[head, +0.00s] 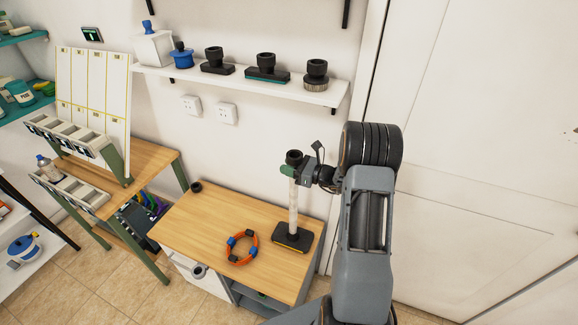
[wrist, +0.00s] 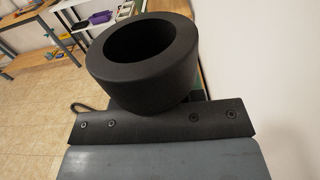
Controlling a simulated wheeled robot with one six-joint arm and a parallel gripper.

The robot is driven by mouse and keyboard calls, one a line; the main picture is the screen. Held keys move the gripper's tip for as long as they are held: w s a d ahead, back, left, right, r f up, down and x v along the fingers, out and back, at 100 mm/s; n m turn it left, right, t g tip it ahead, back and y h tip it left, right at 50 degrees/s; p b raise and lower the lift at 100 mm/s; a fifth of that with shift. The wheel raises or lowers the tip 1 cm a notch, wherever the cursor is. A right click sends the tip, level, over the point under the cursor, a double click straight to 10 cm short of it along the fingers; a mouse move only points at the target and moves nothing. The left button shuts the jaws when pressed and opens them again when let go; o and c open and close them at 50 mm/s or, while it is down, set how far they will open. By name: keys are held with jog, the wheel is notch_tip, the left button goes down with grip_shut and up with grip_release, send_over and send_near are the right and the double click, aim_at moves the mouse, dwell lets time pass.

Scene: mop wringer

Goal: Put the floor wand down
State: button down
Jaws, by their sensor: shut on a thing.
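The floor wand (head: 293,210) is upright over the right part of the wooden table (head: 190,226). It has a pale tube, a green collar, a black cup-shaped top and a flat black foot (head: 291,239) with a yellow edge. The foot appears at the tabletop; I cannot tell if it touches. My gripper (head: 298,172) is shut on the wand just below its top. In the wrist view the wand's open black top (wrist: 142,58) stands just beyond my gripper (wrist: 160,122), hiding the tube below.
An orange and blue ring (head: 241,247) lies left of the foot. A small black cap (head: 196,187) is at the table's back left corner. A wall shelf (head: 240,84) with several black heads hangs above. A white door (head: 455,150) is at the right.

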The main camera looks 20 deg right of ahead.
jog(key=c, duration=0.7)
grip_release()
jog(key=shift+f, duration=0.1)
jog(key=shift+c, duration=0.2)
jog(key=b+v, duration=0.3)
jog(key=v, duration=0.8)
jog(key=s+a+r+n+g+h, duration=0.2)
jog(key=s+a+n+g, duration=0.25)
jog(key=a+n, duration=0.3)
jog(key=s+a+r+n+g+h, duration=0.1)
jog(key=s+a+r+n+g, duration=0.25)
jog(key=a+n+g, duration=0.35)
jog(key=s+a+r+n+t+h, duration=0.2)
jog(key=s+r+n+t+h, duration=0.1)
jog(key=s+n+h, duration=0.6)
jog(key=n, duration=0.3)
jog(key=shift+s+r+h, duration=0.25)
jog(key=shift+r+h, duration=0.1)
jog(key=shift+h, duration=0.05)
